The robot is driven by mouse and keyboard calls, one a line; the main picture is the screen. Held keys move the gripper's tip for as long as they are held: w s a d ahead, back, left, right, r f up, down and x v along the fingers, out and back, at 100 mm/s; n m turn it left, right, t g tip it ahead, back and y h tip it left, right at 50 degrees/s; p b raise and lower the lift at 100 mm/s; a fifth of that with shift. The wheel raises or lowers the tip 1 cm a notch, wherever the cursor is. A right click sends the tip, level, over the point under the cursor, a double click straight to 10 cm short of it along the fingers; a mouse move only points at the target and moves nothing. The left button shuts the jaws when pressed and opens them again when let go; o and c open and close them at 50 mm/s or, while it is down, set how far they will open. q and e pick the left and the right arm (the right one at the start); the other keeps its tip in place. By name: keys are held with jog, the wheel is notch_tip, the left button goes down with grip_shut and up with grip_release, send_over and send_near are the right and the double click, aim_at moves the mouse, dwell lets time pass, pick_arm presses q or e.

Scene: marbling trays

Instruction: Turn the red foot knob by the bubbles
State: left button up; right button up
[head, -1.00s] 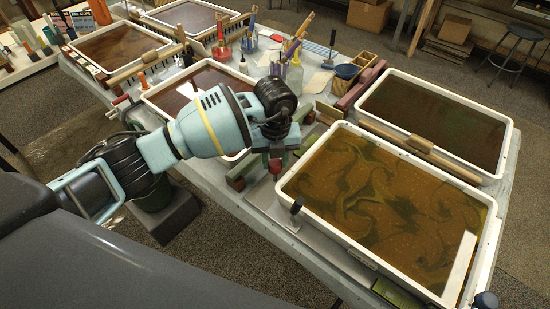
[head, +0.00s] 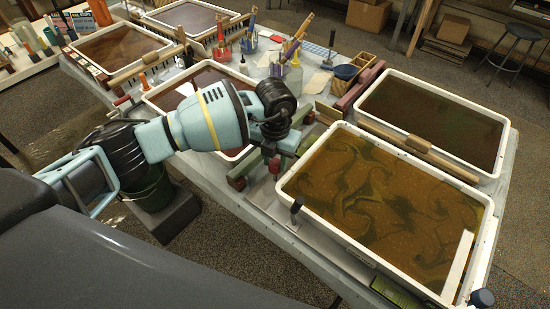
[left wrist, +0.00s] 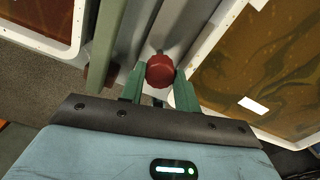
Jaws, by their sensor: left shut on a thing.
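The red foot knob (left wrist: 160,71) is round and sits between the green fingers of my left gripper (left wrist: 159,88) in the left wrist view. The gripper is shut on it. That tray holds amber liquid with dark green swirls and pale specks. The fingers partly hide the knob's sides. I cannot make out a bubble level beside it. My right gripper is out of view.
A dark-topped knob (head: 296,205) stands at the front tray's left edge. A second tray (head: 508,143) lies behind it, with a wooden bar (head: 431,158) between. Bottles and brushes stand mid-table. A green rail (left wrist: 106,45) runs close beside the gripper.

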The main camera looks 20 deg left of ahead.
aim_at(275, 163)
pick_arm(q)
jog(key=shift+r+m, duration=0.1)
jog(key=shift+m, duration=0.4)
jog(key=o, duration=0.9)
jog(key=shift+o, duration=0.4)
notch_tip(275, 163, up, 8)
jog(key=shift+f, duration=0.1)
